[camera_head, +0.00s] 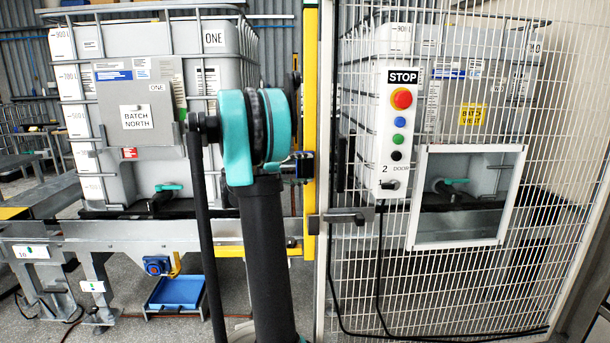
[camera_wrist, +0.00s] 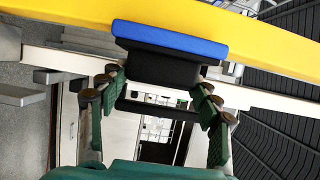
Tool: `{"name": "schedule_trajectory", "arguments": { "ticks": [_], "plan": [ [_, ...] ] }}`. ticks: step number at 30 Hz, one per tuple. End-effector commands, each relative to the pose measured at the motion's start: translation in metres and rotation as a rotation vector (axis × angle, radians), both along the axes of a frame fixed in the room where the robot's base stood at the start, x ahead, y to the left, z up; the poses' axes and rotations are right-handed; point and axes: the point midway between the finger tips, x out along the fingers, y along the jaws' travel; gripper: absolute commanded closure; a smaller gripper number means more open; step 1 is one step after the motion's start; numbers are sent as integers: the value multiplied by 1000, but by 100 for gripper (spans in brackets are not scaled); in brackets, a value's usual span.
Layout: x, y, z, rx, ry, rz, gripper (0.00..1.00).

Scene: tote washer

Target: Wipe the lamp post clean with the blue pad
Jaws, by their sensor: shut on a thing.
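The lamp post appears to be the tall yellow post (camera_head: 311,75) in the middle of the head view; no lamp shows. In the wrist view the yellow post (camera_wrist: 265,42) crosses the top, looking curved. The blue pad (camera_wrist: 170,38) has a black backing block (camera_wrist: 160,70) and overlaps the post's edge; I cannot tell if it presses on it. My gripper (camera_wrist: 158,84) is shut on the black block, its green fingers on either side. In the head view my arm mostly hides my gripper (camera_head: 292,165), which is at the post's left side. I see no clear dirt.
A wire mesh fence (camera_head: 450,290) with a white-framed opening stands right of the post. A control box (camera_head: 393,135) with a red stop button hangs there. A caged tank (camera_head: 130,60) stands on a conveyor (camera_head: 130,237) at left.

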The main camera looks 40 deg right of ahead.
Motion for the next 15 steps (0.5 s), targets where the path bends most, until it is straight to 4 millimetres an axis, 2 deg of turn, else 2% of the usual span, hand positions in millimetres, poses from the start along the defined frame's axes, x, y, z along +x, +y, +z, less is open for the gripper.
{"name": "schedule_trajectory", "arguments": {
  "ticks": [10,15],
  "plan": [
    [0,0,3,0,0,0,89],
    [0,0,18,0,0,0,89]
  ]
}}
